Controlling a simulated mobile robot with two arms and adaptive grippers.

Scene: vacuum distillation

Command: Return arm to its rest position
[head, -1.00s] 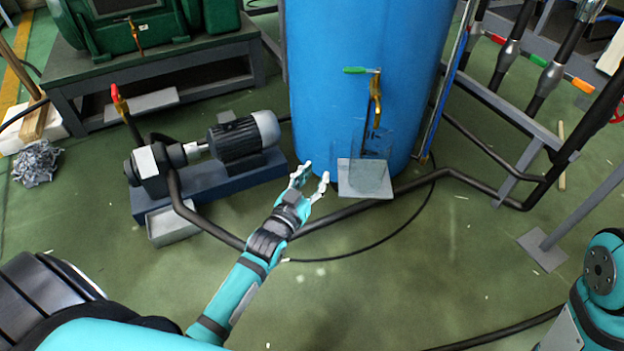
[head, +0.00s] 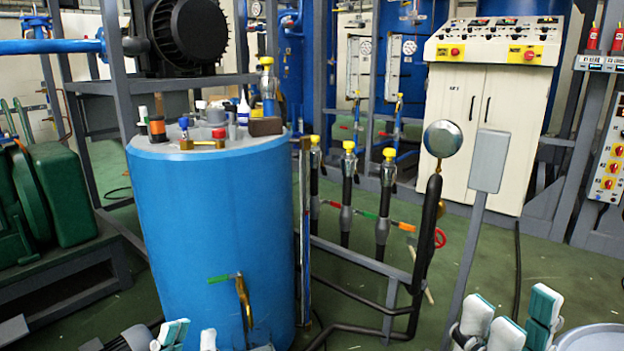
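My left gripper (head: 190,340) shows at the bottom edge of the head view, in front of the foot of the blue tank (head: 203,230). Its pale fingertips are apart with nothing seen between them; the rest of it is cut off by the frame edge. My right gripper (head: 518,318) stands at the bottom right, with its teal and white fingers pointing up and spread apart. I see nothing held in it. Both arms are mostly out of view below.
The blue tank carries a green-handled tap (head: 240,290) and bottles on top. Pipes with yellow caps (head: 348,165) and a grey post (head: 470,240) stand right of it. A white control cabinet (head: 487,110) is behind. Green machinery (head: 60,195) is at left.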

